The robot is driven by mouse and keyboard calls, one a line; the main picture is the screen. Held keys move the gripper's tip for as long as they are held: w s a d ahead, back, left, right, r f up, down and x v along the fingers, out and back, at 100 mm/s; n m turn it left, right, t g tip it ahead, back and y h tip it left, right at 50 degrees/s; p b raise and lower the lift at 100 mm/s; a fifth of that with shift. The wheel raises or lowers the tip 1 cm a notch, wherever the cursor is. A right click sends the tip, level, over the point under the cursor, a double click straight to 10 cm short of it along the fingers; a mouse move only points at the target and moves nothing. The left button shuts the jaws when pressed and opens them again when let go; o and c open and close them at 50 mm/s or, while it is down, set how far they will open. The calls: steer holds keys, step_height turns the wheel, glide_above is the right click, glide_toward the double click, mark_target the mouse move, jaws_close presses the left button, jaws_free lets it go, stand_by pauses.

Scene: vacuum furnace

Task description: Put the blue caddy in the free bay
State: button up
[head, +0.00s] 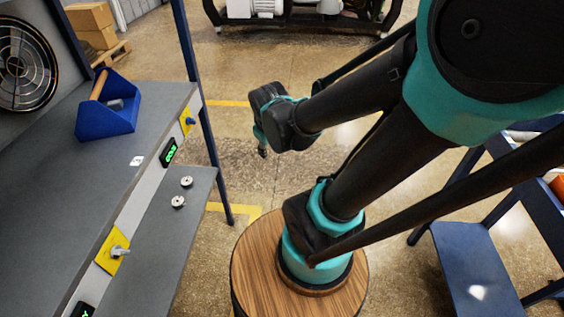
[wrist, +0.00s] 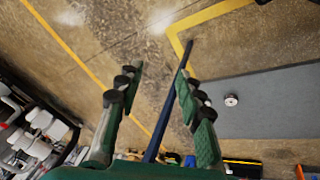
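The blue caddy (head: 105,116) is an open-topped blue holder with a wooden handle. It stands upright on the far end of the grey upper shelf (head: 75,180) at the left of the head view. A small grey item shows inside it. My gripper (head: 262,148) hangs in the air right of the shelf, well apart from the caddy. In the wrist view my gripper (wrist: 158,78) has its fingers spread with nothing held. A blue post (wrist: 172,95) shows behind them. The caddy is not recognisable in the wrist view. I cannot tell which place is the free bay.
Two round metal discs (head: 182,192) lie on the lower grey ledge (head: 165,245); one disc (wrist: 231,99) shows in the wrist view. Yellow plates (head: 113,251) and a lit green display (head: 168,152) line the shelf front. A blue frame post (head: 205,120) rises at its corner. Open floor lies beyond.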

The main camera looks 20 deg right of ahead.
steer(key=s+f+m, duration=0.1)
steer(key=s+d+f+m, duration=0.1)
steer(key=s+m, duration=0.1)
steer(key=s+d+f+m+y, duration=0.1)
steer(key=m, duration=0.1)
steer(key=shift+s+d, duration=0.2)
stand_by(1.0)
